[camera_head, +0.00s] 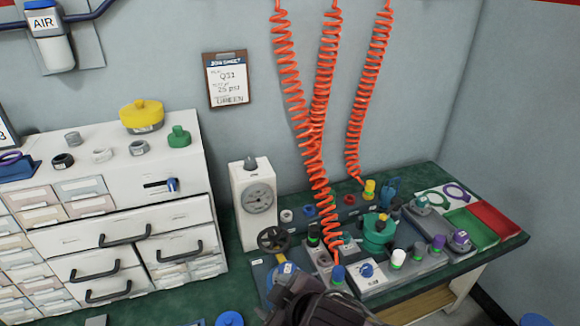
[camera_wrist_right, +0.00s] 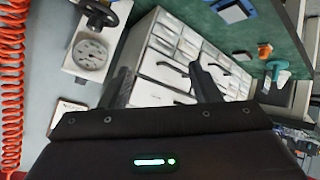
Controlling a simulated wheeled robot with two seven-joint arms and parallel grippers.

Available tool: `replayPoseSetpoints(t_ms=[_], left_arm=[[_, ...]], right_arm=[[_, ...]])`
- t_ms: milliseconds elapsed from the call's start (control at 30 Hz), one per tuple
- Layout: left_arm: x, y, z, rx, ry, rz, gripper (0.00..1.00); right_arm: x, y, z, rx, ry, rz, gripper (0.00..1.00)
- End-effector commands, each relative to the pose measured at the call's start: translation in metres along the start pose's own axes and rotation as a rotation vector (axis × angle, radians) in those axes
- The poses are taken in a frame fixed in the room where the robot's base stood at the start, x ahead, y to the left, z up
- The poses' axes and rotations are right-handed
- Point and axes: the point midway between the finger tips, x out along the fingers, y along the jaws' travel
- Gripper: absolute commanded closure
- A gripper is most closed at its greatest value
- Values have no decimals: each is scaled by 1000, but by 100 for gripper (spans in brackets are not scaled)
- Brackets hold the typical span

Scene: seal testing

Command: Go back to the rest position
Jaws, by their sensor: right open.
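My right gripper (camera_head: 286,292) shows as a dark shape at the bottom middle of the head view, over the front of the bench fixtures. Its fingers hide part of what lies below them. In the right wrist view the same gripper (camera_wrist_right: 158,70) has its two dark fingers spread apart, with nothing between them. Beyond the fingers that view shows the white drawer cabinet (camera_wrist_right: 165,65) and the dial gauge press (camera_wrist_right: 91,52), tilted. My left gripper is in neither view.
Orange coiled hoses (camera_head: 318,150) hang down to the fixture panel (camera_head: 330,208). The gauge press with a black handwheel (camera_head: 273,239) stands left of it. The drawer cabinet (camera_head: 130,215) fills the left. Green and red trays (camera_head: 492,222) lie at right. Green bench top (camera_head: 185,308) shows in front.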

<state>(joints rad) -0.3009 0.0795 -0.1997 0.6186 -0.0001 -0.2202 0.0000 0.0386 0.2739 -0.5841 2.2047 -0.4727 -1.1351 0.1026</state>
Motion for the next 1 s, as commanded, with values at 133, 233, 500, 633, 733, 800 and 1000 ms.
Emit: replayPoseSetpoints(t_ms=[133, 233, 500, 633, 733, 800, 1000], left_arm=[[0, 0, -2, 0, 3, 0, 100], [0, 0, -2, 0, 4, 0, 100], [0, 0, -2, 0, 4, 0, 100], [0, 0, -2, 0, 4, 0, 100], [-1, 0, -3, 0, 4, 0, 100], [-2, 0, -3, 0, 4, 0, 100], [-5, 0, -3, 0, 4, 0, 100]], right_arm=[[-29, 20, 73, 319, -191, 70, 43], [-48, 23, 115, 465, -302, 98, 43], [-97, 12, 197, 742, -536, 138, 43], [-121, 2, 227, 846, -630, 151, 43], [-111, -4, 243, 865, -658, 147, 43], [-96, -7, 254, 864, -663, 143, 43], [-54, -23, 290, 863, -680, 130, 43]])
